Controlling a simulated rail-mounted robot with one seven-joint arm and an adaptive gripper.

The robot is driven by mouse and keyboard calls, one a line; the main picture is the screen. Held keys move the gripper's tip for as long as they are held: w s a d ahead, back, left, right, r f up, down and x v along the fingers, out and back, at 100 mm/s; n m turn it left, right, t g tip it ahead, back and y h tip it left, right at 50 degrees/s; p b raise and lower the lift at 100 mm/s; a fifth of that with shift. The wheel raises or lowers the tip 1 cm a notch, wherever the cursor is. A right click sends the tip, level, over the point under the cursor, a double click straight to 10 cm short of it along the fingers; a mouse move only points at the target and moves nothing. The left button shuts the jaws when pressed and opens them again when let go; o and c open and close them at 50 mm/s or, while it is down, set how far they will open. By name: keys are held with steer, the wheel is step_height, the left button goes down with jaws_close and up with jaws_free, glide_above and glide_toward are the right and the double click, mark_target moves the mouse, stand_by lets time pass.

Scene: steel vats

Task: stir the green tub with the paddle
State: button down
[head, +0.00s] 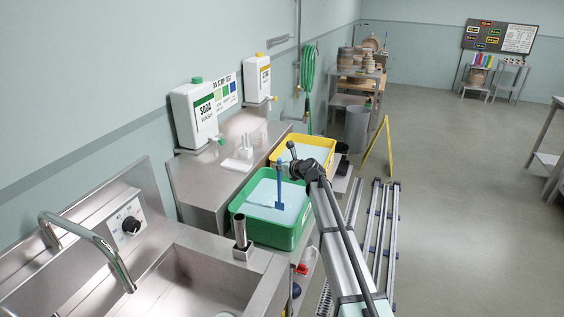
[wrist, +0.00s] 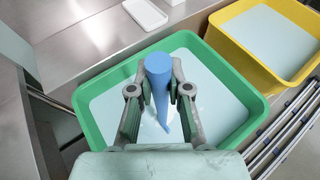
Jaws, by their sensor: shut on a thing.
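My gripper (head: 290,158) is above the tub, shut on the paddle's handle.
A yellow tub (head: 325,142) with pale liquid stands just behind the green one. A steel sink (head: 190,285) with a tap (head: 100,243) is in front at left. White SODA (head: 195,112) and second (head: 257,80) containers stand along the wall. A metal rail frame (head: 380,230) lies at right.

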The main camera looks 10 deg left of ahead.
steer(key=shift+w+d, duration=1)
steer(key=shift+w, duration=3.05)
steer(key=s+a+p, duration=0.2)
steer(key=s+p, duration=0.2)
steer(key=s, duration=0.5)
steer(key=shift+s+a, duration=0.2)
steer(key=shift+s, duration=0.15)
step_height(320, 180, up, 15)
stand_by(1.3)
stand_by(0.7)
